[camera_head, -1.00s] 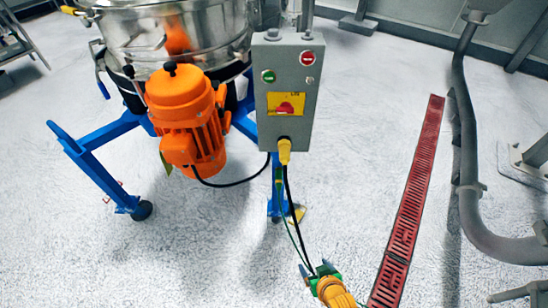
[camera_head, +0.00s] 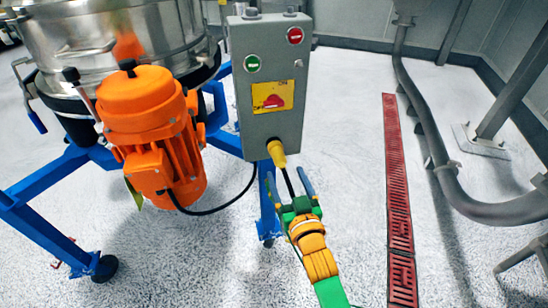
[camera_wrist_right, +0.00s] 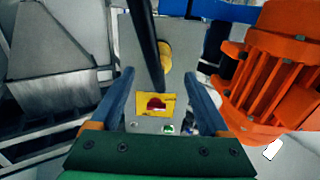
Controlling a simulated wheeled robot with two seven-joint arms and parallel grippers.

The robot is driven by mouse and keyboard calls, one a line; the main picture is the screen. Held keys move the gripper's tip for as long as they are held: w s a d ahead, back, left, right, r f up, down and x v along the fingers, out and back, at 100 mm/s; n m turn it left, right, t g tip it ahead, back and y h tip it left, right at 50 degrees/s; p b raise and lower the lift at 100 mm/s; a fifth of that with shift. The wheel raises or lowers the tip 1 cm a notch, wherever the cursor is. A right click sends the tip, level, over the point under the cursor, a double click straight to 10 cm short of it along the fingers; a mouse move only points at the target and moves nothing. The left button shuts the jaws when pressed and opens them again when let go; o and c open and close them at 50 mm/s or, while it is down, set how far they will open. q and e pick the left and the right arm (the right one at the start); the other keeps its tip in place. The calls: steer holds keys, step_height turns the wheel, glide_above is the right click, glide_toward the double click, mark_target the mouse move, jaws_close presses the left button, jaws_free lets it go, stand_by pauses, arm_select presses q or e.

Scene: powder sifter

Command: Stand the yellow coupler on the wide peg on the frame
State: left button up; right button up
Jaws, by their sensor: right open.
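The yellow coupler (camera_head: 276,152) hangs at the underside of the grey control box (camera_head: 268,95), with a black cable running down from it. It also shows in the right wrist view (camera_wrist_right: 165,58), partly behind the dark cable (camera_wrist_right: 150,45). My right gripper (camera_head: 286,177) is open just below the coupler, its blue fingers pointing up at it. In the right wrist view the fingers (camera_wrist_right: 160,78) stand apart, the cable crossing in front of the box between them. The blue frame (camera_head: 40,215) carries the machine; I cannot make out the wide peg. My left gripper is out of view.
An orange motor (camera_head: 150,130) hangs left of the box, beneath a steel sifter drum (camera_head: 105,40). A second black cable loops from the motor to the box. A red floor grate (camera_head: 398,200) and a grey pipe (camera_head: 440,165) lie to the right. The floor between is clear.

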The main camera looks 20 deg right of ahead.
mark_target(283, 170)
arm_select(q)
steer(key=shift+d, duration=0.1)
arm_select(e)
steer(key=shift+w, duration=0.15)
steer(key=w+b, duration=0.2)
steer(key=w, duration=0.1)
steer(key=shift+w+f, duration=0.1)
steer(key=shift+f, duration=0.1)
steer(key=w+b, duration=0.1)
steer(key=w, duration=0.3)
steer(key=shift+w+d+b, duration=0.15)
steer(key=shift+w+b, duration=0.1)
steer(key=shift+b, duration=0.15)
steer(key=shift+w+r, duration=0.1)
steer(key=shift+w, duration=0.45)
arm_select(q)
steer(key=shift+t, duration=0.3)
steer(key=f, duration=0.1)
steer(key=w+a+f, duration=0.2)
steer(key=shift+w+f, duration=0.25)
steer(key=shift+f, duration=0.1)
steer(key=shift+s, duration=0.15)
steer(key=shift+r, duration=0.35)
arm_select(e)
steer(key=shift+r, duration=0.1)
